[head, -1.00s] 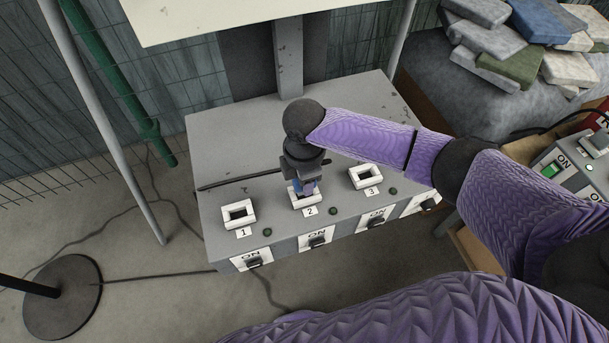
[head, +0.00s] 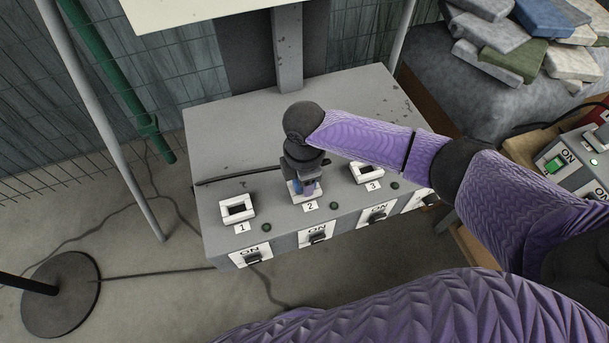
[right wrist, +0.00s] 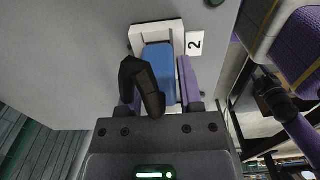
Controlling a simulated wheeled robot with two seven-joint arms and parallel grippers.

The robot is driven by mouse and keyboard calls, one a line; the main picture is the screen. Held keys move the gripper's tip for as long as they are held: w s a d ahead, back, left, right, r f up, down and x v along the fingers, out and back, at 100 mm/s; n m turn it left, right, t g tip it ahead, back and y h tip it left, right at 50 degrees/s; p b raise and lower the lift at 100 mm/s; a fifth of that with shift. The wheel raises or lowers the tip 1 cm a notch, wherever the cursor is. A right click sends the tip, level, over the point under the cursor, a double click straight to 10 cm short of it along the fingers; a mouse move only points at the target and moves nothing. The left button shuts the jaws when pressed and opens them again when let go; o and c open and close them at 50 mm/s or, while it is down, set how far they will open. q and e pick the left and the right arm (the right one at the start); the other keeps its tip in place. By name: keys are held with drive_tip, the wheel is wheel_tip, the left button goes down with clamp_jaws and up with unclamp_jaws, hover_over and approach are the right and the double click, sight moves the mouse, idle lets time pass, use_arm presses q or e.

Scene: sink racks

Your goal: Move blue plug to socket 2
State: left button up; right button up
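The blue plug (right wrist: 158,75) is between the purple fingers of my right gripper (right wrist: 160,82) in the right wrist view. Its far end lies within the white frame of socket 2 (right wrist: 154,30); how deep it sits cannot be told. In the head view my right gripper (head: 307,187) points down over socket 2 (head: 301,199), with a bit of blue showing between its fingers. The fingers lie close along the plug's sides; a black curved piece, apparently the plug's cable, hides part of the left finger. My left gripper is not clearly seen in either view.
Socket 1 (head: 237,209) and socket 3 (head: 367,171) on the grey box (head: 230,140) look empty. Switches marked ON line its front face. A black cable crosses the box behind the sockets. Another panel with a green switch (head: 555,164) stands at the right.

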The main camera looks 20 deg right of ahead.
drive_tip(key=o, duration=0.4)
drive_tip(key=shift+c, duration=0.2)
wheel_tip(320, 180, up, 10)
drive_tip(key=p, duration=0.3)
drive_tip(key=shift+f, duration=0.15)
drive_tip(key=shift+r, duration=0.2)
drive_tip(key=shift+f, duration=0.1)
